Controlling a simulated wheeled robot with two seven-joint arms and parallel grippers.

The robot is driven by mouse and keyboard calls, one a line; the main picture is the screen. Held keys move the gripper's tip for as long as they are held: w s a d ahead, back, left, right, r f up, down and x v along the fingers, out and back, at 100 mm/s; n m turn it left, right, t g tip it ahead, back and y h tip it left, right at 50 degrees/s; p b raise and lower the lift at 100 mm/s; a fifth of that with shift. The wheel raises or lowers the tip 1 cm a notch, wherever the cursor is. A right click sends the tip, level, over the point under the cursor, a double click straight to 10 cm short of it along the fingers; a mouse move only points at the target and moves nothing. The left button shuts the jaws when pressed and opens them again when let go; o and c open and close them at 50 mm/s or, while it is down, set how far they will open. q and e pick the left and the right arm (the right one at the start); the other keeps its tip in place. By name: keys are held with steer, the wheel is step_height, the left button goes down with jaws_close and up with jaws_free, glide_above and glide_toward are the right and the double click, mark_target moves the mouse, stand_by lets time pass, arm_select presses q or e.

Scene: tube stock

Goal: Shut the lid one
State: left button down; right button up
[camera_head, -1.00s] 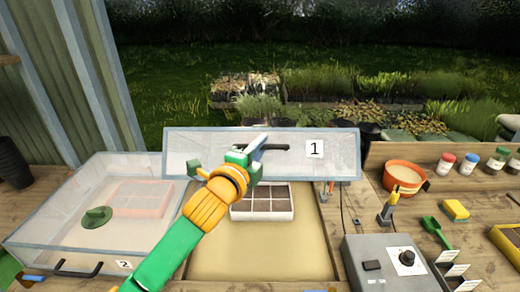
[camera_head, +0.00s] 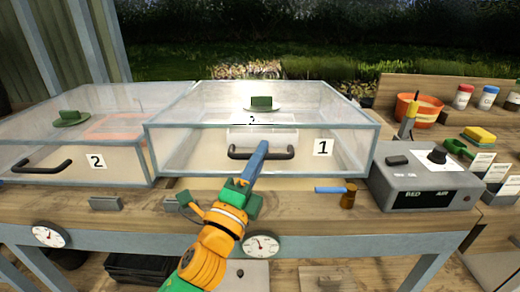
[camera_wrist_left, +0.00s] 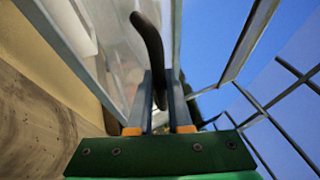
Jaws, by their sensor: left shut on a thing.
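Lid one (camera_head: 345,152), a clear grey-framed cover with a "1" label (camera_head: 323,147), is lowered over its bed, its front panel upright and its lower edge close to the bench. I cannot tell if that edge rests fully. A green knob (camera_head: 261,102) is on its top. My left gripper (camera_head: 260,156) is shut on its black front handle (camera_head: 280,154). The handle (camera_wrist_left: 150,45) also shows between the fingers (camera_wrist_left: 160,100) in the left wrist view. A pale tray shows dimly through the lid. My right gripper is not in view.
Lid two (camera_head: 125,162) lies down beside it on the left, with its own black handle (camera_head: 42,167). A grey control box (camera_head: 425,185) stands close on the right. A blue-handled tool (camera_head: 330,190) lies at the bench front. Dials (camera_head: 262,246) are on the front rail.

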arm_select(q)
steer(key=f, duration=0.1)
steer(key=f+b, duration=0.1)
steer(key=f, duration=0.1)
steer(key=f+b, duration=0.1)
steer(key=f, duration=0.1)
steer(key=shift+s, duration=0.35)
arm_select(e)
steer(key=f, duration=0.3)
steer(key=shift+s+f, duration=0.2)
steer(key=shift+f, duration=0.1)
arm_select(q)
steer(key=shift+f, duration=0.1)
steer(key=c, duration=1.1)
jaws_free()
steer(key=b+v, duration=0.1)
steer(key=v, duration=0.6)
steer(key=shift+s+r, duration=0.1)
steer(key=shift+r, duration=0.1)
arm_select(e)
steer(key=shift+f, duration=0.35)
